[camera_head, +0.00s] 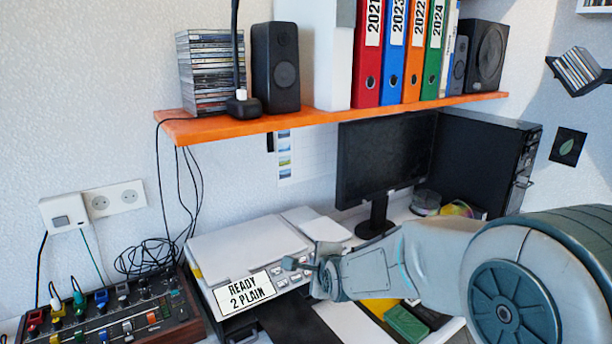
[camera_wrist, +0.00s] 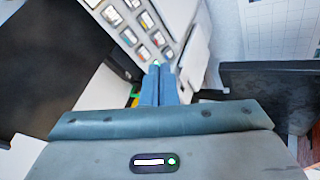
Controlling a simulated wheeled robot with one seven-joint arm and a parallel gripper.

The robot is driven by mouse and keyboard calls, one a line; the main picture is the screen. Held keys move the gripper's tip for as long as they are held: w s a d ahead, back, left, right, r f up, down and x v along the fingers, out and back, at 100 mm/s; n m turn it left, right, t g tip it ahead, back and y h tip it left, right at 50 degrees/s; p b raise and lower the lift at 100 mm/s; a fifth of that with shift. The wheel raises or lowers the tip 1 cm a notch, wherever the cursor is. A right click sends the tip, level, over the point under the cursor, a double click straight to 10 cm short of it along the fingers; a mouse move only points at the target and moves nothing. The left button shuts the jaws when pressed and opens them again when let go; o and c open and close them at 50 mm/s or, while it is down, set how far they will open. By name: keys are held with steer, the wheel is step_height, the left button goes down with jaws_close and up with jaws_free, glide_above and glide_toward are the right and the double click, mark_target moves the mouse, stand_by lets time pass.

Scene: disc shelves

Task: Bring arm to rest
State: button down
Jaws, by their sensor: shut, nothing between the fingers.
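My arm reaches in from the right in the head view, over the desk. My gripper (camera_head: 300,264) is at its left end, in front of the printer (camera_head: 250,248) with the "READY 2 PLAIN" label. In the wrist view the two blue fingers of my gripper (camera_wrist: 157,72) are together, with nothing seen between them. The printer's button panel (camera_wrist: 140,28) lies just beyond the fingertips there. I cannot tell whether the fingertips touch the printer.
A monitor (camera_head: 386,160) and a black computer case (camera_head: 478,160) stand behind the arm. An orange shelf (camera_head: 225,128) with speakers and binders hangs above. A mixer board (camera_head: 118,318) is at the lower left. A green box (camera_head: 406,324) lies below the arm.

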steer(key=s+d+r+n+g+h+p, duration=0.1)
steer(key=s+d+n, duration=0.3)
steer(key=s, duration=0.5)
steer(key=s+d+r+n+g+h+p, duration=0.1)
steer(key=s+d+r+n+g+p, duration=0.2)
steer(key=s+n, duration=0.5)
steer(key=s+d+r+n+g+h+p, duration=0.1)
steer(key=s+d+r+n+g+p, duration=0.2)
steer(key=s, duration=0.7)
steer(key=d+n+g, duration=0.1)
steer(key=d+n, duration=0.1)
steer(key=d, duration=0.1)
steer(key=shift+d+r+n, duration=0.2)
steer(key=shift+n, duration=0.2)
